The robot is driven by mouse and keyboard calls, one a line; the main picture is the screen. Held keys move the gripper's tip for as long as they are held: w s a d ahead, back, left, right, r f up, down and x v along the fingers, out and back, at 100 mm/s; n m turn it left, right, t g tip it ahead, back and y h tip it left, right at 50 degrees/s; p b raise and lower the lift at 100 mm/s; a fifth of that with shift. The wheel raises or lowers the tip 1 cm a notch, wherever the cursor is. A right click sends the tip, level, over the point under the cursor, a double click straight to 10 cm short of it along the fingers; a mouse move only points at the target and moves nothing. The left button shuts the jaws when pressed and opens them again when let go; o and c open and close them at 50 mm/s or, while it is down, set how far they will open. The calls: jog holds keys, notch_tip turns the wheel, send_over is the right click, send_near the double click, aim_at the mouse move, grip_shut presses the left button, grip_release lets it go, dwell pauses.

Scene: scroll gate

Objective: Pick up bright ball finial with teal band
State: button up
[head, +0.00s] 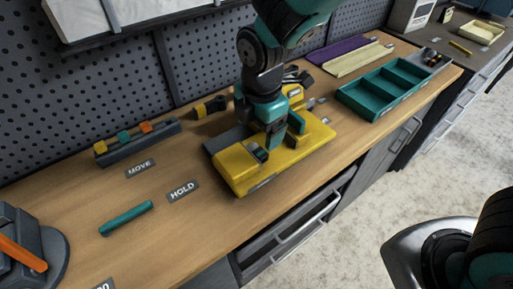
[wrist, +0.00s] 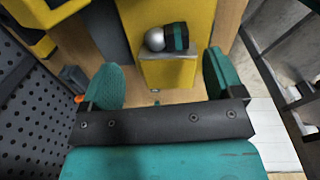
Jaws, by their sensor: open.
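The finial shows in the wrist view as a bright silver ball (wrist: 155,39) joined to a dark body with a teal band (wrist: 178,37). It lies on its side on a grey plate on the end of a yellow block (wrist: 168,72). My gripper (wrist: 161,77) is open, with one teal finger on either side of the block's end in the picture. The finial is beyond the gap between the fingers and appears apart from both. In the head view my gripper (head: 284,131) is over the yellow fixture (head: 238,172); I cannot make out the ball there.
A grey rounded thing (wrist: 73,78) lies partly behind the left finger in the wrist view. In the head view a teal tray (head: 372,105) is at right, a grey rack (head: 135,148) at left, and a teal bar (head: 126,218) in front. A pegboard wall (head: 110,75) bounds the back.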

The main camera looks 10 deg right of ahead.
aim_at(260, 147)
notch_tip(260, 147, down, 6)
jog(key=shift+s+d+r+p, duration=0.1)
jog(key=shift+d+r+p, duration=0.05)
jog(key=shift+p, duration=0.65)
jog(key=shift+c, duration=0.3)
jog(key=c, duration=1.1)
